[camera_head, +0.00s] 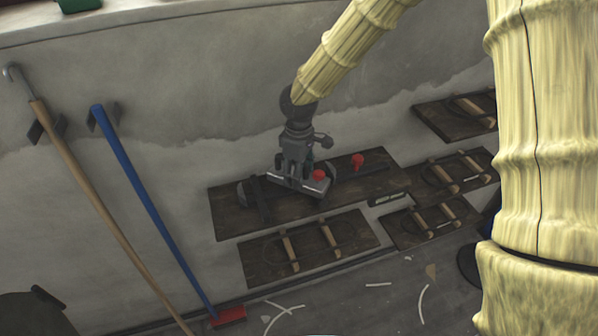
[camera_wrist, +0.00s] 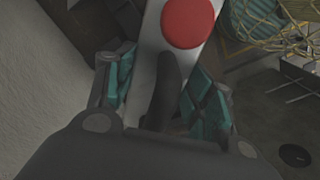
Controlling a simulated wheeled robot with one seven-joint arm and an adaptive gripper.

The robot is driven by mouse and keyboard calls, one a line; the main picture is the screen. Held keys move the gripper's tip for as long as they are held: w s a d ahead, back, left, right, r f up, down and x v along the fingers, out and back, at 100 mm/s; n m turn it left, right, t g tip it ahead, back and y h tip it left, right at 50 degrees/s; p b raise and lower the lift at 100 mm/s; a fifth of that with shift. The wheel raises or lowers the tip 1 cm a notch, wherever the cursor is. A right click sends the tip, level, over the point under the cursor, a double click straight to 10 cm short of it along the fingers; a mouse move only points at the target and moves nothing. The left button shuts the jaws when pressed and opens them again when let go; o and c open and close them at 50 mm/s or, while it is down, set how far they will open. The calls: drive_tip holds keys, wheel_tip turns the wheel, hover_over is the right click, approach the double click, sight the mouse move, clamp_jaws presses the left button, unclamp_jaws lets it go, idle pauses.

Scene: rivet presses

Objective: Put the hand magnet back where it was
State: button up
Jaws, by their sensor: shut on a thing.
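The hand magnet (camera_head: 316,187) appears as a pale grey bar with a red round knob on top, at the upper dark wooden board (camera_head: 228,212) in the head view. My gripper (camera_head: 296,176) is shut on it from above. In the wrist view, the teal finger pads of my gripper (camera_wrist: 163,92) sit on either side of a dark curved handle on the pale bar of the hand magnet (camera_wrist: 146,58). Its red disc shows ahead. Whether the magnet touches the board is hard to tell. My gripper hides part of it.
A second red knob (camera_head: 357,160) stands on the same board, right of the magnet. Lower boards with wooden pegs (camera_head: 262,268) lie close below and right. A blue-handled tool (camera_head: 150,205) and a wooden-handled one (camera_head: 90,190) lean at left. Bare wall lies above.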

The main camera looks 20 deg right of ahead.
drive_tip(key=shift+f, duration=0.55)
drive_tip(key=o, duration=1.6)
drive_tip(key=shift+c, duration=0.2)
drive_tip(key=shift+r, duration=0.1)
wheel_tip(320, 180, up, 13)
drive_tip(key=b, duration=0.3)
